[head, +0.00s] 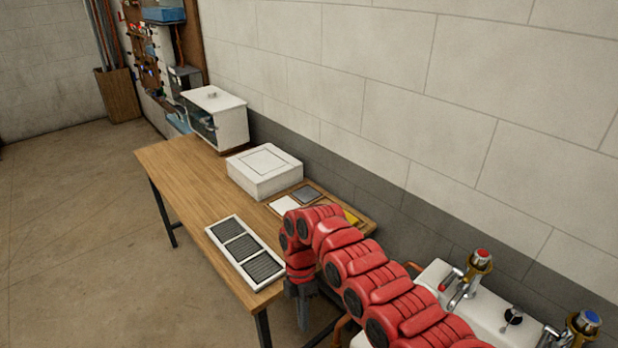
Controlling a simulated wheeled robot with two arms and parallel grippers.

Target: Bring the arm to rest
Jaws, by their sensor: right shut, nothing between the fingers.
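My right arm, red with dark joints, comes in from the lower right and bends down at its end. My right gripper (302,316) is dark grey, points down and is shut with nothing in it. It hangs by the near right end of the wooden table (178,187), close to its edge. My left gripper is not in view.
On the table are a white tray with dark ribbed panels (245,251), a white box (264,171) and a white cabinet (229,118). A flat board with small items lies partly behind my arm. A white sink (490,312) with taps stands at right. The floor at left is clear.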

